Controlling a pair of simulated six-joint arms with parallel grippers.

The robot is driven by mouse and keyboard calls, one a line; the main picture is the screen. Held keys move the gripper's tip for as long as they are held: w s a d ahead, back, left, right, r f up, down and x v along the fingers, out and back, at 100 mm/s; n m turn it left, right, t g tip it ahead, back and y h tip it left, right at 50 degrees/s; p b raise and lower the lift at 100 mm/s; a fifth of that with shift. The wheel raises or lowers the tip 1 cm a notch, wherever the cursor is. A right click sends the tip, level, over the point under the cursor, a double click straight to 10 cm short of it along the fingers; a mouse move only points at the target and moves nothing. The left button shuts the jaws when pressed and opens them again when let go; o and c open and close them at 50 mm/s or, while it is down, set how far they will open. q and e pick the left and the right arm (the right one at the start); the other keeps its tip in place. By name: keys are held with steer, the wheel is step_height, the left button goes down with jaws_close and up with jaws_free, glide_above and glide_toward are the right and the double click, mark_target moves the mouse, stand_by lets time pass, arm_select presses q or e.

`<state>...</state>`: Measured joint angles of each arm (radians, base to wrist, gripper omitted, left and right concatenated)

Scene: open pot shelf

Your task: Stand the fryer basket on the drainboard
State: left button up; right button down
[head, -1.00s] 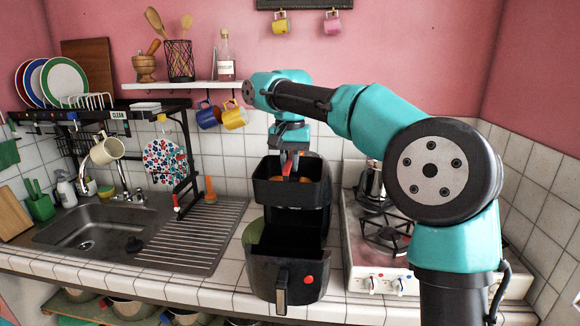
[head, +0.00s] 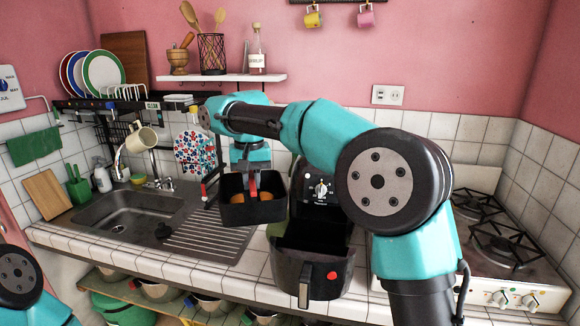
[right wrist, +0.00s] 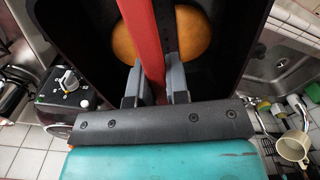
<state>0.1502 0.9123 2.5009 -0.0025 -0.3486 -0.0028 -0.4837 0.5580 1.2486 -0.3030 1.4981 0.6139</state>
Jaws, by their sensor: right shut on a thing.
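The black fryer basket (head: 250,214) hangs upright from my right gripper (head: 252,188), with orange-brown food visible inside. In the right wrist view the gripper (right wrist: 152,88) is shut on a red strip of the basket (right wrist: 151,40), and a round orange-brown piece (right wrist: 135,42) lies in it. The basket is above the right part of the ribbed metal drainboard (head: 205,238) and hides some of it; I cannot tell the exact height. Only part of my left arm shows at the lower left of the head view; its gripper is out of view.
The black air fryer (head: 318,200) stands right of the basket with its drawer (head: 312,262) pulled out. The sink (head: 125,212) is left of the drainboard. A black rack (head: 125,104) with plates stands behind. The stove (head: 500,245) is at the right.

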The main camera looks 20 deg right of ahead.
steer(key=s+a+f+n, duration=0.2)
steer(key=a+f+n, duration=0.1)
steer(key=a, duration=0.7)
steer(key=s+a+f+n, duration=0.2)
steer(key=a+f, duration=0.3)
steer(key=a, duration=0.5)
steer(key=s+a+f+n, duration=0.2)
steer(key=a+f+n, duration=0.2)
steer(key=a, duration=0.6)
steer(key=shift+s+a+f, duration=0.15)
steer(key=shift+a+f, duration=0.05)
steer(key=shift+f, duration=0.3)
